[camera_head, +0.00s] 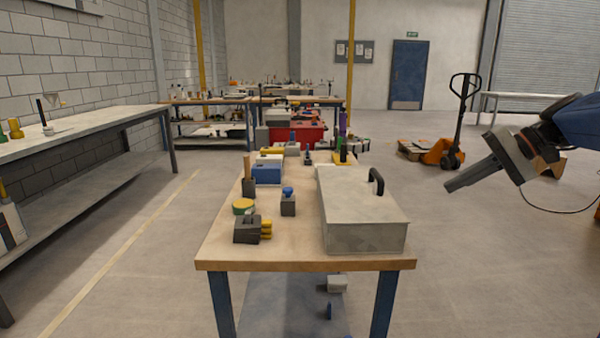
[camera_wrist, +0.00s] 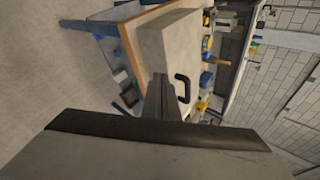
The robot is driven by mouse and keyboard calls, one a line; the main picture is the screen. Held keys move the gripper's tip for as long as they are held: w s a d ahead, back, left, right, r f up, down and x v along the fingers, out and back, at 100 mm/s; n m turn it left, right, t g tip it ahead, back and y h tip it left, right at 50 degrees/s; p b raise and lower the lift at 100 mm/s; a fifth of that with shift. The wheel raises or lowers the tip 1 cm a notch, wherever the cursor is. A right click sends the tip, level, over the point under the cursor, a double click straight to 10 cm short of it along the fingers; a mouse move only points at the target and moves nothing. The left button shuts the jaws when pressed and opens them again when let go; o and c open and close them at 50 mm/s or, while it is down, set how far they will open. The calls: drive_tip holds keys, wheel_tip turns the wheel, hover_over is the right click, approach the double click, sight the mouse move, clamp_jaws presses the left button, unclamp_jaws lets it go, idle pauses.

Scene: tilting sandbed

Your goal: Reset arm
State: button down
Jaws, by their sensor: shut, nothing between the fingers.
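My gripper (camera_head: 449,187) is at the right in the head view, in the air to the right of the wooden-topped table (camera_head: 220,251). Its fingers point left and slightly down, and they are closed together with nothing between them. In the wrist view the shut fingers (camera_wrist: 161,88) point towards the grey box with a black handle (camera_wrist: 168,45). That box (camera_head: 362,214) lies on the right part of the table, apart from the gripper.
A blue box (camera_head: 266,174), a blue-knobbed block (camera_head: 288,204) and a dark block with yellow parts (camera_head: 248,229) stand on the table. An orange pallet jack (camera_head: 443,152) stands behind my arm. A long bench (camera_head: 60,135) runs along the left wall.

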drive_tip(key=s+a+f+n+g+h, duration=0.1)
drive_tip(key=s+a+f+h, duration=0.1)
drive_tip(key=s+a+f, duration=0.4)
drive_tip(key=s+a+f+n+h, duration=0.1)
drive_tip(key=s+a+f+h, duration=0.25)
drive_tip(key=s, duration=0.45)
drive_tip(key=s+d+f+n+t+h, duration=0.1)
drive_tip(key=s+f+n+t+h, duration=0.1)
drive_tip(key=s+f, duration=1)
drive_tip(key=shift+f+n+h, duration=0.15)
drive_tip(key=shift+n+h, duration=0.35)
drive_tip(key=shift+h, duration=0.25)
drive_tip(key=shift+d, duration=0.1)
